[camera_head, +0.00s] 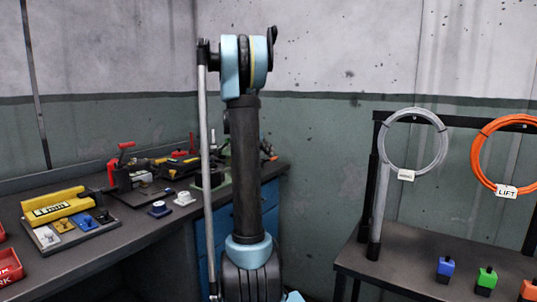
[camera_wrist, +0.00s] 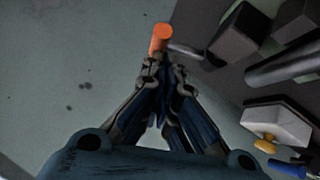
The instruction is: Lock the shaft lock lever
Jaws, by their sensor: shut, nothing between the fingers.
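In the wrist view, an orange cylindrical knob (camera_wrist: 160,38), which looks like the lever's handle end, sits just beyond my gripper's fingertips. A thin grey rod (camera_wrist: 186,50) runs from near it toward a dark block on the right. My gripper (camera_wrist: 162,68) is shut and empty, its tips close below the knob. I cannot tell whether they touch it. In the head view, a small orange part (camera_head: 266,148) shows at the right end of the workbench, just past my arm; it may be the same knob. My arm hides much of the fixture there, and my gripper is not visible in that view.
The workbench (camera_head: 130,236) carries a yellow device (camera_head: 58,208), a red-handled clamp (camera_head: 120,158) and small parts. A right-hand stand (camera_head: 420,262) holds a grey ring (camera_head: 442,150), an orange ring (camera_head: 475,160) and coloured blocks. A white block (camera_wrist: 275,124) lies right in the wrist view.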

